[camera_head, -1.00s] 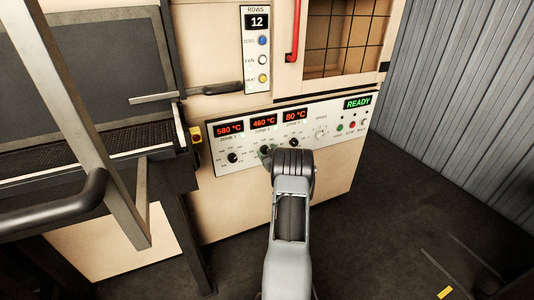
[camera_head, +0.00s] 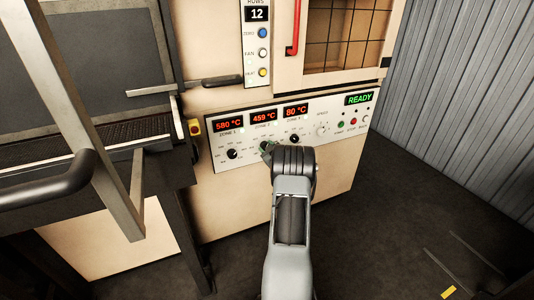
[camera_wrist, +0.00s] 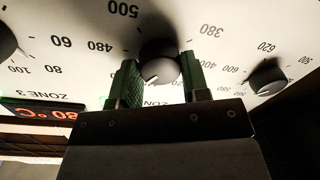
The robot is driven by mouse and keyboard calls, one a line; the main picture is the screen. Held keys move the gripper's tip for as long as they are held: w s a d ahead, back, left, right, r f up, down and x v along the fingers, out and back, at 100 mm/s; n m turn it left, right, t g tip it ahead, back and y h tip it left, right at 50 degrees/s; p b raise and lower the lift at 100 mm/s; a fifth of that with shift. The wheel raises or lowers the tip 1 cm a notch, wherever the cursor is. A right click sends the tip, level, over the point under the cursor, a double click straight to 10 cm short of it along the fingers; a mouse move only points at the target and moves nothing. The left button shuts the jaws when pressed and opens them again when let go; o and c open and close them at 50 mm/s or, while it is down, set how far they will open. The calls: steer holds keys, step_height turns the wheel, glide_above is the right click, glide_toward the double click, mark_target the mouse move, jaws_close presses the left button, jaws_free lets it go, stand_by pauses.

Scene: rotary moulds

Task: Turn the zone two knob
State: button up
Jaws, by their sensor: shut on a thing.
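The zone two knob (camera_wrist: 158,68) is a dark round knob with a white pointer mark, which lies toward the lower left in the wrist view. My gripper (camera_wrist: 158,84) is shut on it, with one green finger on either side. In the head view my gripper (camera_head: 268,150) reaches the panel under the middle display and mostly hides this knob. The zone two display (camera_head: 263,117) reads 459 °C.
The zone one knob (camera_head: 232,154) is left of my gripper, and the zone three knob (camera_head: 294,138) is close on its right. A green READY display (camera_head: 359,99) is lit.

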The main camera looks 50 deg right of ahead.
steer(key=shift+n+g+b, duration=0.3)
steer(key=shift+n+b, duration=2.6)
steer(key=shift+b, duration=0.3)
steer(key=o, duration=0.9)
steer(key=p+v, duration=0.2)
steer(key=v, duration=1.2)
steer(key=shift+w, duration=0.1)
